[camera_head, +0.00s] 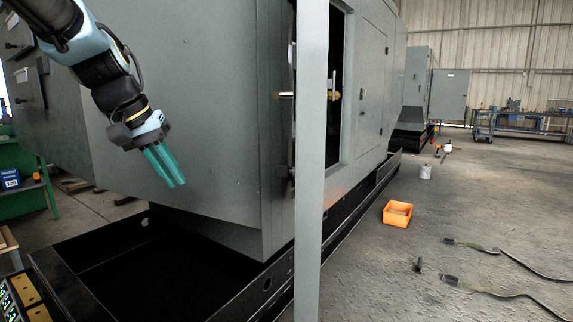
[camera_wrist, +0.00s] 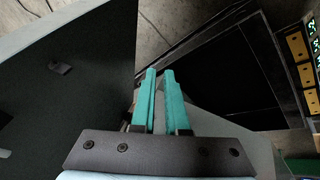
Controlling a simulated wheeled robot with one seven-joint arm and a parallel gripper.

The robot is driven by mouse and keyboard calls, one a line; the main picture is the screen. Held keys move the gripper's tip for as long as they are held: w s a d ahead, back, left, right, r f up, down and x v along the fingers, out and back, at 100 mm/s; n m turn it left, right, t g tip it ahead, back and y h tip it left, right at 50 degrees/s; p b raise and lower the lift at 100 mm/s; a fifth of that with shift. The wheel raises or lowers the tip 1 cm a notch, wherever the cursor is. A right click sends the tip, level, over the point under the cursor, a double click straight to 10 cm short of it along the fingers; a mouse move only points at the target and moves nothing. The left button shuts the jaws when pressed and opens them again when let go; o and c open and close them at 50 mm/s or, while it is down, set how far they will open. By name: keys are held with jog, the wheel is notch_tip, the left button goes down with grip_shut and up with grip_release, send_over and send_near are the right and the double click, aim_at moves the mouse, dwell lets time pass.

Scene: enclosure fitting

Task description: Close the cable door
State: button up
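The cable door (camera_head: 312,160) appears to be the tall grey panel seen almost edge-on in the head view. It stands open, swung out from the enclosure, with a dark opening (camera_head: 335,90) behind it. In the wrist view, a large dark panel (camera_wrist: 75,110) with a small latch-like part fills the left side; it looks like the same door. My gripper (camera_head: 176,184) is in front of the grey enclosure wall, left of the door and apart from it, pointing down and right. Its teal fingers (camera_wrist: 159,72) have a narrow gap with nothing held.
The grey enclosure (camera_head: 190,130) stands on a black base frame (camera_head: 150,265). An orange bin (camera_head: 397,214), a white can (camera_head: 425,172) and cables (camera_head: 500,252) lie on the concrete floor at right. A green bench (camera_head: 25,195) is at left. Open floor lies right of the door.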

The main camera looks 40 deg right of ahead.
jog(key=s+d+r+m, duration=0.1)
jog(key=s+d+r, duration=0.1)
jog(key=d+r, duration=0.1)
jog(key=s+d+r+m+g+h, duration=0.1)
jog(key=s+d+r, duration=0.2)
jog(key=d, duration=0.1)
jog(key=s+d+r+m+g+h, duration=0.1)
jog(key=s+d+r, duration=0.1)
jog(key=d+r, duration=0.1)
jog(key=shift+s+d+r, duration=0.1)
jog(key=shift+s+d, duration=0.1)
jog(key=shift+s, duration=0.15)
grip_shut()
jog(key=s+d+f+p, duration=0.3)
jog(key=d+f+p, duration=0.1)
jog(key=d+f, duration=0.4)
jog(key=shift+s+d, duration=0.15)
jog(key=shift+d, duration=0.2)
jog(key=shift+d, duration=0.1)
